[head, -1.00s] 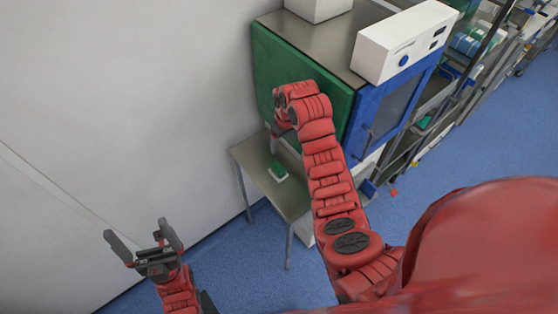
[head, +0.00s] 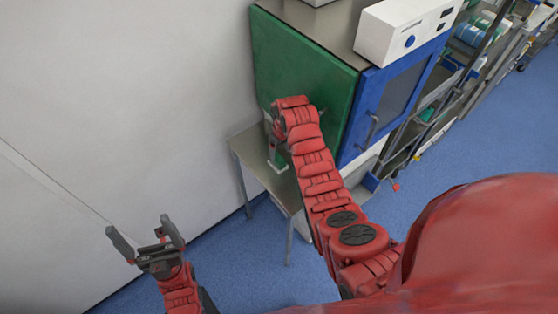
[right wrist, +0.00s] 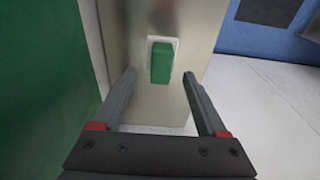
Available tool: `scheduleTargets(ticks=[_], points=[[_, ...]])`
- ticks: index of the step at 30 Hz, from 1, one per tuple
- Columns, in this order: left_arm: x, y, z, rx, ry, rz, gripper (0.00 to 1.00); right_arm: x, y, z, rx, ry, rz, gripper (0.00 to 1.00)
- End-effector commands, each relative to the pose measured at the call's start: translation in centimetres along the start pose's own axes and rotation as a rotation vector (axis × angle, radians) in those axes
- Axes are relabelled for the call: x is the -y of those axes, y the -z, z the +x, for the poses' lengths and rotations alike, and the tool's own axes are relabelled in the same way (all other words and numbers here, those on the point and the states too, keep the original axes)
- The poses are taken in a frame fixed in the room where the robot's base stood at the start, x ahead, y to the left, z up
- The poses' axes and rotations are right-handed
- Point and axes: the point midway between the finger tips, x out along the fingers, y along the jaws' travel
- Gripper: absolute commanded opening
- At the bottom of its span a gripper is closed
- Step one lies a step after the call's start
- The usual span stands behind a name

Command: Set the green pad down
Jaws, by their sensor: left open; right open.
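The green pad (right wrist: 162,64) lies on a pale base on top of the small metal side table (head: 246,152). In the right wrist view it is just beyond and between my fingertips, with no finger seen touching it. My right gripper (right wrist: 158,76) is open and empty and points at the pad. My left gripper (head: 139,227) is open and empty at the lower left, in front of the wall, well away from the table.
A cabinet with a green side (head: 301,75) and a blue door (head: 392,92) stands right behind the table. A white device (head: 408,32) sits on top of it. A pale wall (head: 120,110) is on the left. Blue floor (head: 470,150) is open on the right.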

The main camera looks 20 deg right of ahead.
Motion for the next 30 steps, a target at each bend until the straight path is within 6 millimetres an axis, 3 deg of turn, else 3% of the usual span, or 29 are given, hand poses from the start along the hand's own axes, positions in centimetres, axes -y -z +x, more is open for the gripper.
scheduleTargets(ticks=[14,21,30], points=[[0.1,0.4,2.6,0.0,0.0,0.001,1.0,0.2,0.3,2.8,0.003,0.002,0.0,0.75],[0.2,0.5,2.7,0.0,0.0,0.001,1.0,0.1,0.4,4.6,0.003,0.002,0.003,0.75],[0.2,0.5,2.8,0.0,0.0,0.001,1.0,0.1,0.3,5.3,0.002,0.001,0.001,0.75]])
